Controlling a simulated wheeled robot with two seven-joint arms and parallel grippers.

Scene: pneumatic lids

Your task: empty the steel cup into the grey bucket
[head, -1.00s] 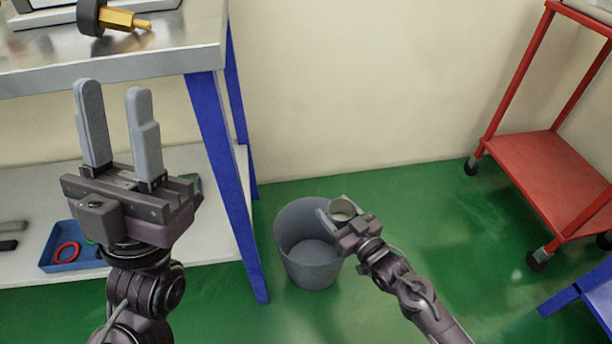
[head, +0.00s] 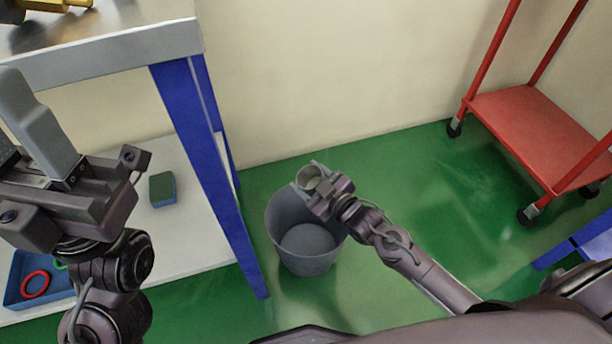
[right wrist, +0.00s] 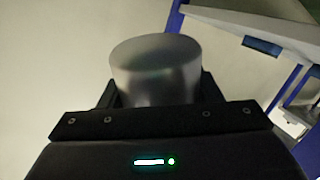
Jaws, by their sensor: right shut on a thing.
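The steel cup (head: 310,178) is held by my right gripper (head: 314,183), which is shut on it. In the head view the cup's round mouth faces up toward the camera; I cannot make out its contents. The cup also shows between the fingers in the right wrist view (right wrist: 155,72). The grey bucket (head: 285,215) stands on the green floor. The cup appears above its back right rim, and I see no contents falling. The bucket's visible bottom looks bare. My left gripper (head: 35,125) is at the left edge, empty, one finger in view and the other cut off.
A steel-topped table (head: 120,50) with blue legs stands left of the bucket. Its lower shelf (head: 185,235) holds a green and blue sponge (head: 162,190) and a blue tray (head: 15,290) with rings. A red cart (head: 530,125) stands at right. Floor right of the bucket is clear.

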